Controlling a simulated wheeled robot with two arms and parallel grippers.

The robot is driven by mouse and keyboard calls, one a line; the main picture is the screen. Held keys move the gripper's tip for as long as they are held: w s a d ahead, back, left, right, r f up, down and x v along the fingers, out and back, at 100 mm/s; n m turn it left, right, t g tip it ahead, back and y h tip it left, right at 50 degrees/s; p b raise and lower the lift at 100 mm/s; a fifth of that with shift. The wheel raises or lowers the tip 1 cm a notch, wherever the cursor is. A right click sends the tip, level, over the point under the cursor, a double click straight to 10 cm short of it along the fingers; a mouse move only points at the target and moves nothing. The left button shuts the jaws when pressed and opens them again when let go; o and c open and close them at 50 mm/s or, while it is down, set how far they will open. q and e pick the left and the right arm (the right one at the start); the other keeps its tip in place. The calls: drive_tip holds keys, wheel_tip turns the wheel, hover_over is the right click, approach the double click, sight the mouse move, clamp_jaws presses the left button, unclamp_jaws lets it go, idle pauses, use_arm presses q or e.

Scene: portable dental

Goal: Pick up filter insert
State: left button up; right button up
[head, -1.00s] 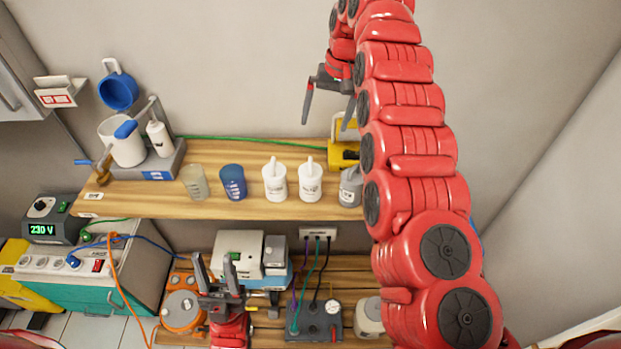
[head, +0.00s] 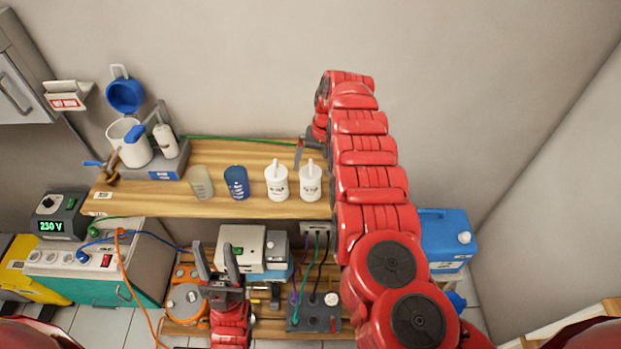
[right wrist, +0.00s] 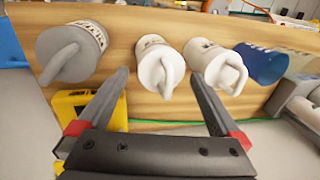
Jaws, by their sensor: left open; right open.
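I cannot tell for sure which item is the filter insert. My right gripper (head: 304,150) is low over the shelf's back edge, partly hidden by my arm. In the right wrist view it (right wrist: 158,78) is open and empty, with a white bottle (right wrist: 157,65) beyond the gap between its fingers. My left gripper (head: 214,260) is open and empty before the lower shelf.
A white pot with a blue lid (head: 126,95) stands at the shelf's left end. A yellow box (right wrist: 75,108) is near my right gripper's left finger. Lower down are a white device (head: 241,248) and a grey gauge box (head: 314,314). A blue canister (head: 446,240) stands at right.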

drive_tip(key=shift+a+f, duration=0.2)
drive_tip(key=shift+f, duration=1.25)
drive_tip(key=c, duration=1.3)
drive_tip(key=shift+o, duration=0.2)
drive_tip(key=shift+r, duration=0.1)
